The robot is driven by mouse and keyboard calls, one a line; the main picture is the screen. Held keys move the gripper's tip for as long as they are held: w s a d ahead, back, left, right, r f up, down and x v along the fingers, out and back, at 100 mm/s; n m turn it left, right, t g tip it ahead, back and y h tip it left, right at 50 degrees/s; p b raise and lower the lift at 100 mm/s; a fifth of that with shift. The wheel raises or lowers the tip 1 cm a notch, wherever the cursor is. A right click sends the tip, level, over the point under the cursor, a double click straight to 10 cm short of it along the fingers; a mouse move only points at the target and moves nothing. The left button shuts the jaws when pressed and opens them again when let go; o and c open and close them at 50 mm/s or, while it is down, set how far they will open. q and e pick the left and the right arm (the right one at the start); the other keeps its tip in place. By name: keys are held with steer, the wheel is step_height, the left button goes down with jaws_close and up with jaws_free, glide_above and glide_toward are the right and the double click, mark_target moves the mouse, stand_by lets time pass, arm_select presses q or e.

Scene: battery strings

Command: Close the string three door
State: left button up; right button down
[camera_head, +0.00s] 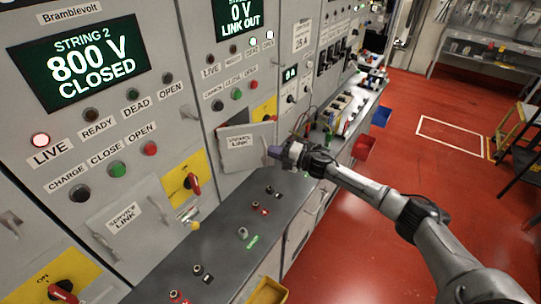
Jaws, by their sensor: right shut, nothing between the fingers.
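The panel whose screen (240,14) reads 0 V LINK OUT has its string number cut off by the top edge. Its small grey service link door (248,155) stands ajar, swung out from the panel, with a dark gap (238,116) above it. My right gripper (277,153) is shut and empty at the door's right edge. I cannot tell whether it touches the door. My left gripper is not in view.
The String 2 panel (77,63) reads 800 V CLOSED, and its service link door (130,220) looks shut. A dark ledge (225,250) with small plugs runs below. Yellow switch plates with red handles (192,183) stick out nearby. Red floor lies open to the right.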

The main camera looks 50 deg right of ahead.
steer(key=shift+w+d+y, duration=0.2)
steer(key=shift+d+y, duration=0.05)
steer(key=shift+y, duration=0.05)
stand_by(0.7)
stand_by(0.5)
steer(key=shift+a, duration=0.1)
